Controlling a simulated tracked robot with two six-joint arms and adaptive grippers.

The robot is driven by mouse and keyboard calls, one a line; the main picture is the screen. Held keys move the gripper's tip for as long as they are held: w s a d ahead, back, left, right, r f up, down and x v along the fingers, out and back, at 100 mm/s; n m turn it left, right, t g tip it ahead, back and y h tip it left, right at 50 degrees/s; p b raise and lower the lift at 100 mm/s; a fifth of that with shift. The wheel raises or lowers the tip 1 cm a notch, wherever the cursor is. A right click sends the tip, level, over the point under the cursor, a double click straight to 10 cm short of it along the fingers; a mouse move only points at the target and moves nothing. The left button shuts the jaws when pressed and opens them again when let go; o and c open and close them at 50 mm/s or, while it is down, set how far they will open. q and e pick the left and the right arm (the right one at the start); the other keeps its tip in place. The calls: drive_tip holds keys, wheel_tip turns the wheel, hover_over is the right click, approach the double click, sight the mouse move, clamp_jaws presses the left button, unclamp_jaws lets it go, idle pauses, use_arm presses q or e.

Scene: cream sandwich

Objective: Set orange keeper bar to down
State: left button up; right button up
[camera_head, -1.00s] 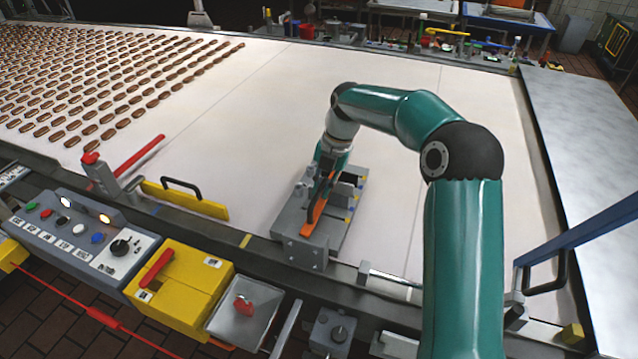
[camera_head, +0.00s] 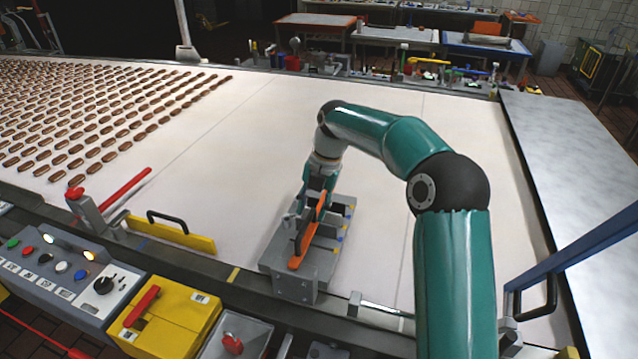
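The orange keeper bar (camera_head: 297,258) sits on a grey metal fixture (camera_head: 293,285) at the near edge of the white belt. It slants up from the front of the fixture toward my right gripper. My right gripper (camera_head: 312,205) points down over the fixture, at the upper end of the bar. Its fingers are small and partly hidden by the bar and the fixture, so I cannot tell whether they are open or shut on it. My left gripper is not in view.
A yellow plate with a black handle (camera_head: 185,236) and a red lever (camera_head: 124,187) stand left of the fixture. A control panel (camera_head: 62,262) and a yellow box (camera_head: 180,312) line the near side. A blue rail (camera_head: 590,240) is at right. The mid-belt (camera_head: 235,150) is clear.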

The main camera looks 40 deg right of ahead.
drive_tip(key=v, duration=0.9)
